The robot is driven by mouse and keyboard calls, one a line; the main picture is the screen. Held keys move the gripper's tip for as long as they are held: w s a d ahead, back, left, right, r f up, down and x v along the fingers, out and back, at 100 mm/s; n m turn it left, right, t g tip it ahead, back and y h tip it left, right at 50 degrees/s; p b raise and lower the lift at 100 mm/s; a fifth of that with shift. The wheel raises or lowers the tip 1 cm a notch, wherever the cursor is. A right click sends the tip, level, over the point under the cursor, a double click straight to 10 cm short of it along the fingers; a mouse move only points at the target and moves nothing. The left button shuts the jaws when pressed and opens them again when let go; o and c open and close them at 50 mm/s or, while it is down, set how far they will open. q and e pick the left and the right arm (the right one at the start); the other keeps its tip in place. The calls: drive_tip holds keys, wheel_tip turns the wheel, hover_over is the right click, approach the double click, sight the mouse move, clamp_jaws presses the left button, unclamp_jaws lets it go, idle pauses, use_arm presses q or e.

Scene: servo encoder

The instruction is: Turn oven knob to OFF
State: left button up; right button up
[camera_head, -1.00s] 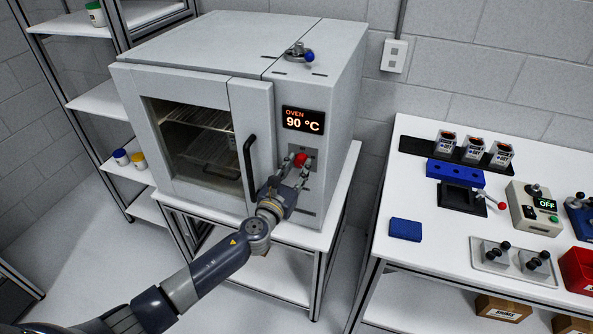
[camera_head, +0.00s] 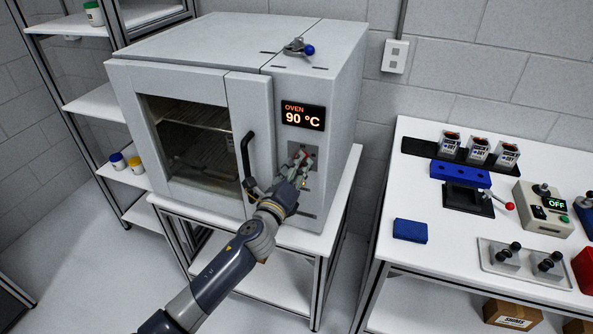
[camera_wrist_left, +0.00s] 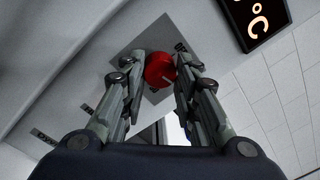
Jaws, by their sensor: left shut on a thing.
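The oven (camera_head: 215,90) is a grey box with a glass door at its left. Its display (camera_head: 303,116) reads "OVEN 90 °C". The red oven knob (camera_wrist_left: 158,72) sits on a grey plate below the display, and only a little of it shows in the head view. My left gripper (camera_head: 301,165) reaches it from the front. In the left wrist view its two fingers (camera_wrist_left: 160,66) are shut on the red knob, one on each side. My right gripper is not in view.
The black door handle (camera_head: 247,160) stands just left of my left gripper. A blue-tipped lever (camera_head: 303,48) is on the oven top. A white table (camera_head: 410,275) at the right holds a blue block (camera_head: 410,230) and several devices. Shelves stand at the left.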

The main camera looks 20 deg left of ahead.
use_arm(q)
drive_tip(key=shift+d+n+y+b, duration=0.1)
drive_tip(key=shift+n+y+b, duration=0.25)
drive_tip(key=shift+n, duration=3.65)
drive_tip(key=shift+n+y+b, duration=0.2)
drive_tip(key=shift+n+y, duration=0.15)
drive_tip(key=shift+n, duration=3.65)
drive_tip(key=o, duration=1.1)
drive_tip(key=shift+s, duration=0.1)
drive_tip(key=s, duration=1.1)
drive_tip(key=shift+s+f, duration=0.25)
drive_tip(key=shift+s, duration=0.15)
